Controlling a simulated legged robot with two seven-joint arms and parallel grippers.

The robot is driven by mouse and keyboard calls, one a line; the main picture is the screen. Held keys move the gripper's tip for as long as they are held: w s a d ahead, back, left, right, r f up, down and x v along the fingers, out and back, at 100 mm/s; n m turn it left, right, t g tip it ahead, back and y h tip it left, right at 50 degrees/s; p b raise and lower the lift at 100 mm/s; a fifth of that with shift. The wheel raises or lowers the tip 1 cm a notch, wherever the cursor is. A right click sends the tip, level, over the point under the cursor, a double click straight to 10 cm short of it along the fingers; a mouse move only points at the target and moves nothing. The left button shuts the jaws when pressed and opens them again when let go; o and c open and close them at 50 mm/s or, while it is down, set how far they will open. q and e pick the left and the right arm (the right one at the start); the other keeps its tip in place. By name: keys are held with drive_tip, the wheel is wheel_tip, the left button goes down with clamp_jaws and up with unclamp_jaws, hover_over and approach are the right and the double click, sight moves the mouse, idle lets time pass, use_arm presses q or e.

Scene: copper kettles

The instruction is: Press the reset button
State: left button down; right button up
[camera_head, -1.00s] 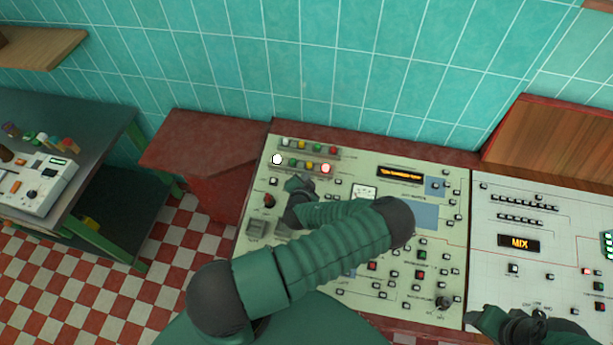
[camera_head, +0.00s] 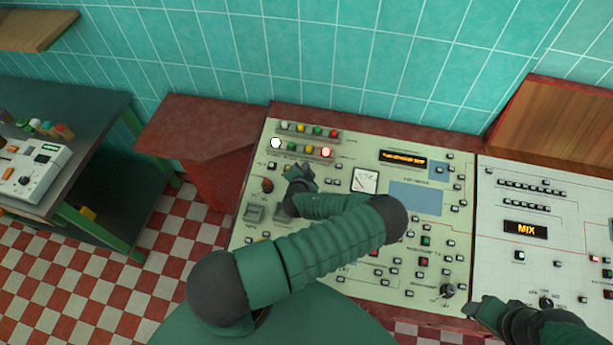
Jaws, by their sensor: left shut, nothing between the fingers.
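A pale green control panel (camera_head: 330,265) carries many small buttons, lamps and switches; their labels are too small to read, so I cannot tell which button is reset. My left gripper (camera_head: 300,170) is shut and empty over the panel's upper left, just below the lower lamp row. Its arm hides the middle-left of the panel. I cannot tell whether its tips touch the panel. A white lamp (camera_head: 275,143) and a red lamp (camera_head: 326,152) glow in that row. My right gripper (camera_head: 477,307) is at the panel's lower right corner; its jaws are unclear.
A meter (camera_head: 365,181) and an orange text display (camera_head: 403,158) sit right of my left gripper. A red knob (camera_head: 267,186) is to its left. A white panel with a MIX display (camera_head: 525,230) adjoins on the right. A dark table (camera_head: 95,115) stands at far left.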

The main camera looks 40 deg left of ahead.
use_arm(q)
drive_tip(key=f, duration=0.1)
drive_tip(key=f+b, duration=0.1)
drive_tip(key=shift+w+a+f, duration=0.25)
drive_tip(key=shift+a+f, duration=0.05)
drive_tip(key=shift+a, duration=0.05)
drive_tip(key=shift+a+f, duration=0.2)
drive_tip(key=shift+a, duration=0.55)
drive_tip(key=shift+d, duration=0.3)
drive_tip(key=shift+d+r, duration=0.2)
drive_tip(key=shift+d, duration=0.25)
drive_tip(key=shift+a+f, duration=0.2)
drive_tip(key=shift+a, duration=0.4)
drive_tip(key=shift+d+r, duration=0.15)
drive_tip(key=shift+d, duration=0.3)
use_arm(e)
drive_tip(key=shift+a+f, duration=0.2)
drive_tip(key=shift+f, duration=0.35)
drive_tip(key=shift+a+f, duration=0.2)
drive_tip(key=shift+f, duration=0.3)
use_arm(q)
drive_tip(key=shift+a, duration=0.25)
use_arm(e)
drive_tip(key=shift+a, duration=0.35)
